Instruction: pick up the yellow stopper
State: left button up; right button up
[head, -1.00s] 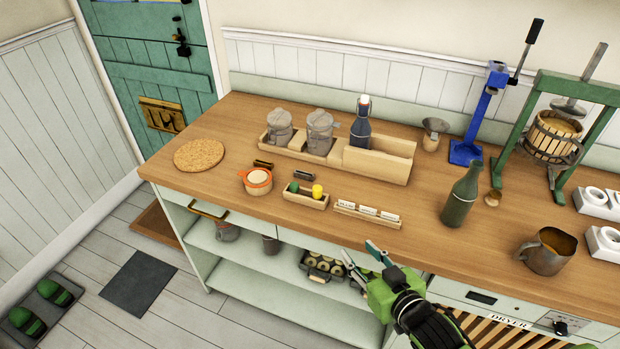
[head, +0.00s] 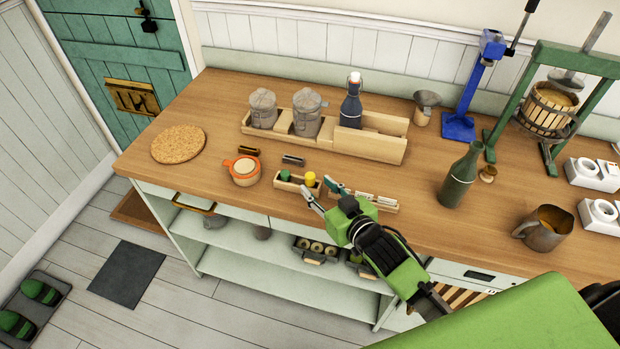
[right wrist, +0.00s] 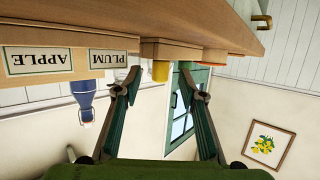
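The yellow stopper (head: 310,179) stands upright at the right end of a small wooden tray (head: 291,187) near the counter's front edge. A green stopper (head: 285,175) stands to its left in the same tray. My right gripper (head: 319,188) is open and empty just in front of the tray, its two fingertips apart near the yellow stopper. In the right wrist view, which is upside down, the yellow stopper (right wrist: 160,71) shows between the open fingers (right wrist: 160,84), beyond their tips. My left gripper is not in view.
A label rack (head: 376,203) lies right of the tray, and an orange-rimmed pot (head: 243,172) stands to its left. Behind is a wooden caddy (head: 375,147) with jars and a dark blue bottle (head: 351,106). A green bottle (head: 461,178) stands farther right.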

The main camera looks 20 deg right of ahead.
aim_at(312, 180)
jog(key=shift+w+a+r+p, duration=0.15)
jog(key=shift+w+p, duration=0.15)
jog(key=shift+w, duration=0.2)
jog(key=shift+w+a+r+p, duration=0.1)
jog(key=shift+w+p, duration=0.15)
jog(key=shift+w, duration=0.25)
jog(key=shift+x, duration=1.15)
jog(key=shift+w+f, duration=0.3)
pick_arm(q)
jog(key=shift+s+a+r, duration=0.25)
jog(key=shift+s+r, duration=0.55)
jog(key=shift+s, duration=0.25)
pick_arm(e)
jog(key=shift+s, duration=0.1)
jog(key=c, duration=0.9)
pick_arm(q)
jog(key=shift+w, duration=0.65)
pick_arm(e)
jog(key=shift+o, duration=0.2)
